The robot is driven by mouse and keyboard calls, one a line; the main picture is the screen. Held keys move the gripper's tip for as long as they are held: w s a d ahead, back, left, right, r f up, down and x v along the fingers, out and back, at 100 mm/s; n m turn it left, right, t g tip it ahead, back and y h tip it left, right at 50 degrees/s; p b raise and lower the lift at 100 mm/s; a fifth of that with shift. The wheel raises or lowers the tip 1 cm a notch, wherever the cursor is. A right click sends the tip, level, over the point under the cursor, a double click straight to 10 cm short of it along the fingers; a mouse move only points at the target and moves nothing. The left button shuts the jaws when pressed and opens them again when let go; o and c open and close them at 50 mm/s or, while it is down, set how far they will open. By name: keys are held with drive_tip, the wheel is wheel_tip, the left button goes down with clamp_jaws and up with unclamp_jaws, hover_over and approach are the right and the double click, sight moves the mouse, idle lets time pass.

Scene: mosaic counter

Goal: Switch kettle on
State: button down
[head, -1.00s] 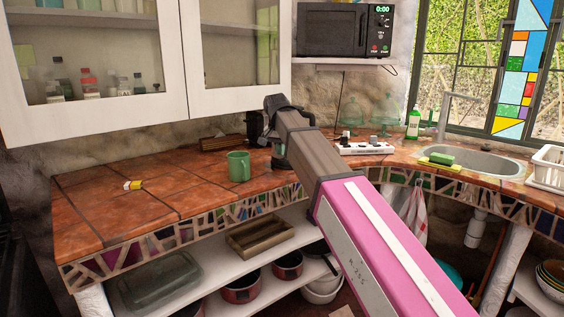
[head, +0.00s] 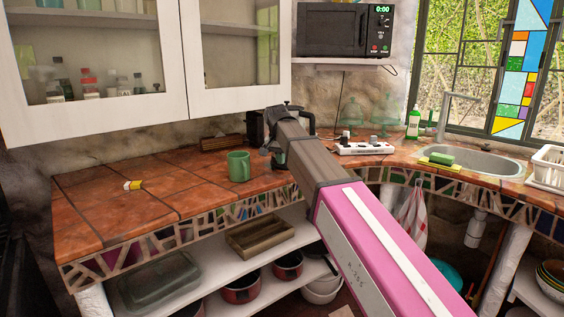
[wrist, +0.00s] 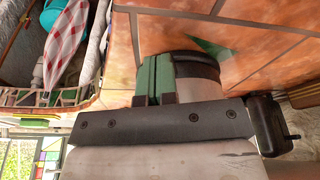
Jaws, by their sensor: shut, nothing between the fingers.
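The kettle (head: 309,121) stands on the counter, mostly hidden behind my arm in the head view. The kettle's switch cannot be made out.
A green mug (head: 238,166) stands left of my arm. A black appliance (head: 254,126) is behind it, near the wall. A white power strip (head: 364,148) lies right of the kettle. The tiled counter (head: 110,205) is mostly clear at left, with a small yellow-white item (head: 133,185).

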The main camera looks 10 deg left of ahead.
drive_tip(key=shift+s+a+r, duration=0.15)
drive_tip(key=shift+s+r, duration=0.15)
drive_tip(key=shift+s, duration=0.45)
drive_tip(key=shift+s+a+r, duration=0.1)
drive_tip(key=shift+s+r, duration=0.15)
drive_tip(key=shift+s, duration=0.5)
drive_tip(key=shift+r, duration=0.1)
drive_tip(key=v, duration=1)
drive_tip(key=shift+r, duration=0.3)
drive_tip(key=shift+s+a, duration=0.1)
drive_tip(key=w+d+f+n+g, duration=0.1)
drive_tip(key=d+f, duration=1)
drive_tip(key=f, duration=0.4)
drive_tip(key=d+f+g, duration=0.1)
drive_tip(key=d+f, duration=0.9)
drive_tip(key=f, duration=0.5)
drive_tip(key=s+d+f, duration=0.7)
drive_tip(key=d+f, duration=0.2)
drive_tip(key=f, duration=0.1)
drive_tip(key=s+d+f+n, duration=0.1)
drive_tip(key=s+d+f, duration=0.6)
drive_tip(key=d+f, duration=0.3)
drive_tip(key=shift+f+g, duration=0.4)
drive_tip(key=shift+f, duration=0.15)
